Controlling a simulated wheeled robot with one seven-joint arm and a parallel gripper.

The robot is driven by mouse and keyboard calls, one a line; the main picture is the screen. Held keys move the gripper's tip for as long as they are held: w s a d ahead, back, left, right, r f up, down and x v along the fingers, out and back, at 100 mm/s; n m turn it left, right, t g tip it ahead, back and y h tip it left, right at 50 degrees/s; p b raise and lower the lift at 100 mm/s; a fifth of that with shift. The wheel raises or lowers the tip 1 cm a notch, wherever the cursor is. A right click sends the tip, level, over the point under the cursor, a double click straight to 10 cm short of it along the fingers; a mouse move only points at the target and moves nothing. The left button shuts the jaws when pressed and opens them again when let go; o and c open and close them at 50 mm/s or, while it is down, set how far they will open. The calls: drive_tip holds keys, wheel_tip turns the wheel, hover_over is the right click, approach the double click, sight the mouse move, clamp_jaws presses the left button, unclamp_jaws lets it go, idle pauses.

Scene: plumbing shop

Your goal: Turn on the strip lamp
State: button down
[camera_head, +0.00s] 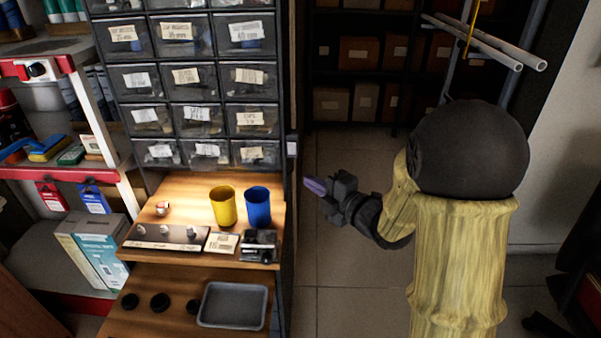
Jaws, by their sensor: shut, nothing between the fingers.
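I cannot make out the strip lamp itself. A small pale block (292,148) sits on the right side edge of the drawer cabinet (183,80); it may be a switch, but it is too small to tell. My gripper (311,185) is shut and empty, with its purple fingertips pointing left. In the picture it is just right of the cabinet's side, below and slightly right of the pale block. I cannot tell the exact gap between the fingertips and the cabinet. My arm comes in from the right.
A wooden shelf (150,218) under the drawers holds a yellow cup (223,206), a blue cup (258,206) and small parts. A lower shelf holds a grey tray (233,305). A red-edged rack (70,172) stands left. Tiled floor (340,285) is clear.

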drive_tip(key=v, duration=0.4)
drive_tip(key=shift+d+f, duration=0.1)
drive_tip(key=shift+f, duration=0.15)
drive_tip(key=s+d+f+m+g+h, duration=0.2)
drive_tip(key=d+f+m+h, duration=0.4)
drive_tip(key=d+m+h, duration=0.6)
drive_tip(key=s+a+f+m+g, duration=0.1)
drive_tip(key=s+f+m+g, duration=0.1)
drive_tip(key=s+m+g, duration=0.35)
drive_tip(key=s+a+f+m+g, duration=0.1)
drive_tip(key=s+f+m+g, duration=0.15)
drive_tip(key=s+m, duration=0.6)
drive_tip(key=w+r+p+v, duration=0.1)
drive_tip(key=w+p+v, duration=0.2)
drive_tip(key=p+v, duration=1.4)
drive_tip(key=w+p+v, duration=0.4)
drive_tip(key=p+v, duration=1.3)
drive_tip(key=p, duration=0.1)
drive_tip(key=shift+r, duration=0.35)
